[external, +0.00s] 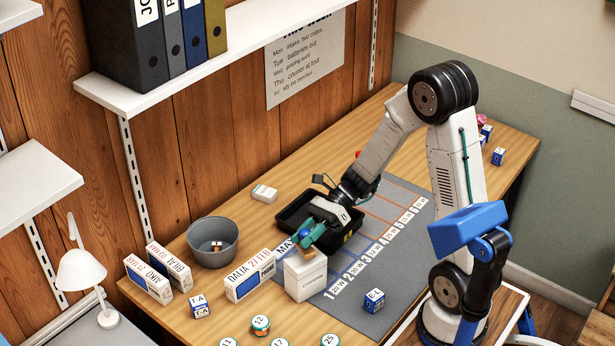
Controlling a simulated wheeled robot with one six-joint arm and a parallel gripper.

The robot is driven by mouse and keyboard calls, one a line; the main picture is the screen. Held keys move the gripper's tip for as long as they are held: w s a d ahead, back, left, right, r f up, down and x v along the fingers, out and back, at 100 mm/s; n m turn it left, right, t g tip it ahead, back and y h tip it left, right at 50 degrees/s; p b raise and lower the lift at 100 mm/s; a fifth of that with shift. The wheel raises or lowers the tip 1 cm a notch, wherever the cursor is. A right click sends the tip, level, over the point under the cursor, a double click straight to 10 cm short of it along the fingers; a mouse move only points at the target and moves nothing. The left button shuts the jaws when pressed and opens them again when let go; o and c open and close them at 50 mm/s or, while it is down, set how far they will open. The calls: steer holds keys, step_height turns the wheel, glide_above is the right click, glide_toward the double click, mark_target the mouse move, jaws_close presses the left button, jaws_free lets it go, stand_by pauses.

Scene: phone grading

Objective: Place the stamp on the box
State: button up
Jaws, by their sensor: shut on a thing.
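A white box (305,279) stands upright at the front left of the grey mat. My gripper (309,240) reaches down from the right over the box's top, with its teal fingers close together. It is shut on a small brown, wood-coloured stamp (308,254), which is right at the top of the box. I cannot tell whether the stamp touches the box or is just above it. The fingers hide part of the stamp.
A black tray (343,252) lies behind my gripper. A grey bucket (213,243) stands to the left. The "DALIA" box (249,276) is close to the white box's left. A blue-and-white cube (374,300) sits to its right. Numbered round tins stand in front.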

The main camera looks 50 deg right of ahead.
steer(key=shift+f, duration=1.1)
steer(key=shift+f, duration=0.2)
steer(key=o, duration=0.9)
steer(key=shift+o, duration=0.2)
steer(key=shift+r, duration=0.15)
